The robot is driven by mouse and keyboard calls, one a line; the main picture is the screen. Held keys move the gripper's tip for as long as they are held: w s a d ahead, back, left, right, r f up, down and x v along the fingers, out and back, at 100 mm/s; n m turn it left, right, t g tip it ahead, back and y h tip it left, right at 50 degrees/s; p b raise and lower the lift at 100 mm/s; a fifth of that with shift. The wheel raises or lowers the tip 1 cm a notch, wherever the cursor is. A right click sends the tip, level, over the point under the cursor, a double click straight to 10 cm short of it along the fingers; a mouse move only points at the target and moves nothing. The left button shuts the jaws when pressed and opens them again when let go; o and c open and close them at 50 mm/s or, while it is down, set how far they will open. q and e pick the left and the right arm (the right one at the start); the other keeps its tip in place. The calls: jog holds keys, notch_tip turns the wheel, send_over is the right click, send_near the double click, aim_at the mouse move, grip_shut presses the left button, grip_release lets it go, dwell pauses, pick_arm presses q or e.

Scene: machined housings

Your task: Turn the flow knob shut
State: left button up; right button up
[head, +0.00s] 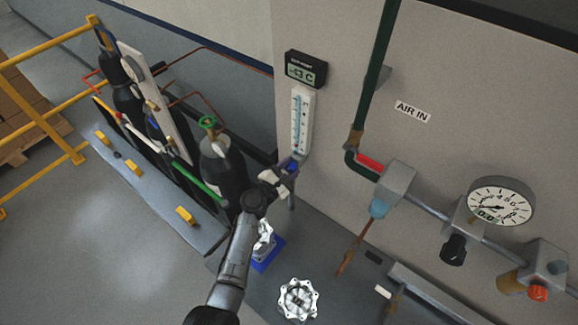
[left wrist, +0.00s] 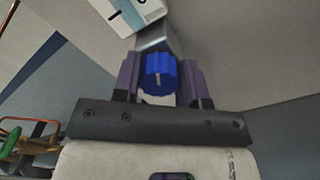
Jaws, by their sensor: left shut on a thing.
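The flow knob (head: 293,165) is a small blue knob at the foot of the white flowmeter tube (head: 302,118) on the grey wall panel. In the left wrist view the knob (left wrist: 158,72) is ribbed, with a pale line on its face running about up and down. My left gripper (head: 288,169) is at the knob, its purple fingers on either side of it, shut on it. The fingers (left wrist: 158,80) hide the knob's sides in the left wrist view. My right gripper does not show in either view.
A gas cylinder (head: 222,170) with a green valve stands close left of my left gripper. A digital display (head: 306,70) is above the flowmeter. Pipework with a gauge (head: 500,202) is at the right, and a silver handwheel (head: 299,299) at the bottom.

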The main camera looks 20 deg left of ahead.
pick_arm(q)
jog(key=n+p, duration=0.1)
jog(key=n, duration=0.2)
jog(key=shift+n, duration=0.4)
jog(key=shift+n+p, duration=0.4)
jog(key=shift+n, duration=0.1)
jog(key=shift+a+f+n, duration=0.1)
jog(key=shift+n, duration=0.2)
jog(key=o, duration=0.9)
jog(key=shift+o, duration=0.2)
jog(key=v, duration=1.2)
jog(key=shift+s+a, duration=0.1)
jog(key=shift+s, duration=0.2)
jog(key=shift+s+a, duration=0.15)
jog(key=shift+s, duration=0.45)
